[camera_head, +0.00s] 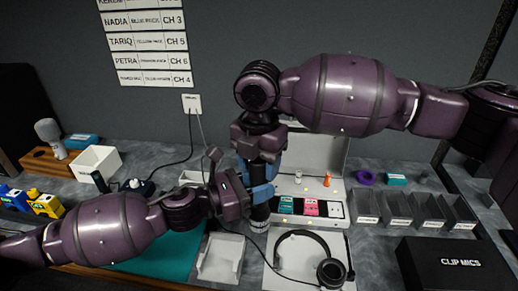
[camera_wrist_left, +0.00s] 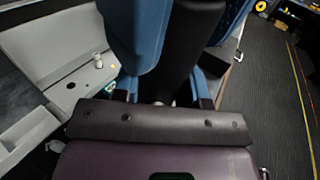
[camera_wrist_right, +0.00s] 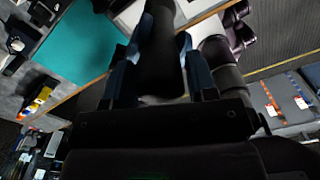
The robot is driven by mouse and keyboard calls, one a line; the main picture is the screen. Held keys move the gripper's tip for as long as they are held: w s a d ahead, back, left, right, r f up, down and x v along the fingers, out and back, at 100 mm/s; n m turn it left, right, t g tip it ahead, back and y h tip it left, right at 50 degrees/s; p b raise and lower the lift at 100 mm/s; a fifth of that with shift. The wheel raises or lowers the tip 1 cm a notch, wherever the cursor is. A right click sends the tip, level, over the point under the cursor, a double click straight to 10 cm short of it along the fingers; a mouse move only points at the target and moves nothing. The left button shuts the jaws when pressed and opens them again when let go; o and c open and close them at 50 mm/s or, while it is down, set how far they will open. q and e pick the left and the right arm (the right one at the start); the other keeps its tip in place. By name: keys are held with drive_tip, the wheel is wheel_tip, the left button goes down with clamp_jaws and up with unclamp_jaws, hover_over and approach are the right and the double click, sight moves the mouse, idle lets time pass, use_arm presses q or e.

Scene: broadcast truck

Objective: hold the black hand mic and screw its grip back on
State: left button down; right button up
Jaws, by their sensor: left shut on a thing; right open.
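The black hand mic (camera_head: 259,212) stands roughly upright above the desk, with a pale ringed part at its lower end. My left gripper (camera_head: 262,192) comes in from the left, its blue fingers shut on the mic body. In the left wrist view the dark cylinder (camera_wrist_left: 185,50) runs between these fingers. My right gripper (camera_head: 258,168) hangs from above, just over the left one, its blue fingers open around the upper part of the mic. In the right wrist view the black cylinder (camera_wrist_right: 160,55) lies between the open fingers. The joint between grip and body is hidden by the fingers.
An open white case (camera_head: 310,208) with coloured packs stands behind the mic. Headphones (camera_head: 330,272) and a white tray (camera_head: 221,258) lie in front. Grey bins (camera_head: 398,208) and a black clip mics box (camera_head: 460,265) are at right. A silver-headed mic (camera_head: 48,132) stands left.

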drive_tip(key=shift+f, duration=0.6)
drive_tip(key=shift+c, duration=0.3)
drive_tip(key=c, duration=0.7)
drive_tip(key=shift+o, duration=0.2)
drive_tip(key=m, duration=0.4)
drive_tip(key=shift+m, duration=0.3)
drive_tip(key=m, duration=0.5)
drive_tip(key=shift+m, duration=0.4)
drive_tip(key=m, duration=0.5)
drive_tip(key=shift+m, duration=0.3)
drive_tip(key=m, duration=0.5)
drive_tip(key=o, duration=1.1)
drive_tip(key=shift+s+a, duration=0.1)
